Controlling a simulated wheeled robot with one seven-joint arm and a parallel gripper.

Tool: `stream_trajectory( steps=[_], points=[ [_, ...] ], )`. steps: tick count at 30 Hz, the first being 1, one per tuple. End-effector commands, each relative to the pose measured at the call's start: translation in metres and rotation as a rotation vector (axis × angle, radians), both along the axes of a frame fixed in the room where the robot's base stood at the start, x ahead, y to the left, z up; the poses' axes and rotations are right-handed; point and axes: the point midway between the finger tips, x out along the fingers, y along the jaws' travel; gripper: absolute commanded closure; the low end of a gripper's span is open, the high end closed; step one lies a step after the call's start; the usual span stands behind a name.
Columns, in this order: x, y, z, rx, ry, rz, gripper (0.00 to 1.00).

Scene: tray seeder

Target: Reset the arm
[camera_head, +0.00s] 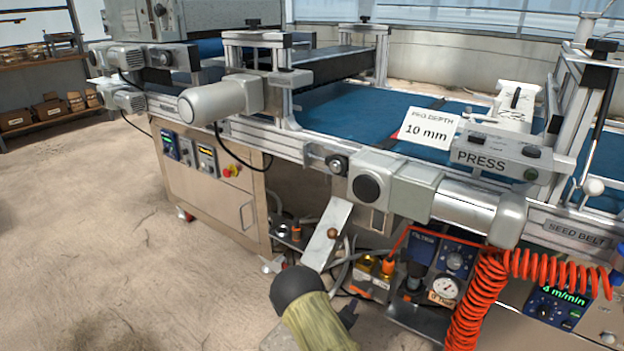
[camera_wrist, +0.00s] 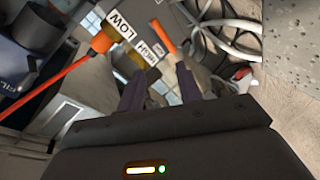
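My gripper (camera_wrist: 158,84) shows in the wrist view. Its two dark fingers stand apart with nothing between them. Beyond the fingertips are a yellow-gold fitting with LOW (camera_wrist: 118,25) and HIGH (camera_wrist: 152,50) labels and an orange tube (camera_wrist: 60,78). I cannot tell how far the fingertips are from them. An olive and black rounded part, which may be my arm, rises at the bottom middle, below the machine's front side.
The seeder machine spans the head view, with a blue belt (camera_head: 352,110), a PRESS box (camera_head: 497,155) and a 10 mm card (camera_head: 428,129). The floor at left is clear.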

Motion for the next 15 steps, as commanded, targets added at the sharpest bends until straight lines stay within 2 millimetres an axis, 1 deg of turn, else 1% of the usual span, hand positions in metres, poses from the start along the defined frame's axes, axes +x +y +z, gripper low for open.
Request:
stream_trajectory(
  steps=[1,5,8,11,15],
  points=[
    [0.003,-0.002,0.02,0.066,0.02,-0.017,0.65],
    [0.002,-0.004,0.051,0.23,0.087,-0.051,0.65],
    [-0.003,-0.004,0.076,0.347,0.139,-0.076,0.65],
    [-0.012,-0.005,0.103,0.457,0.19,-0.101,0.65],
    [-0.03,-0.005,0.141,0.599,0.265,-0.134,0.65]
  ],
)
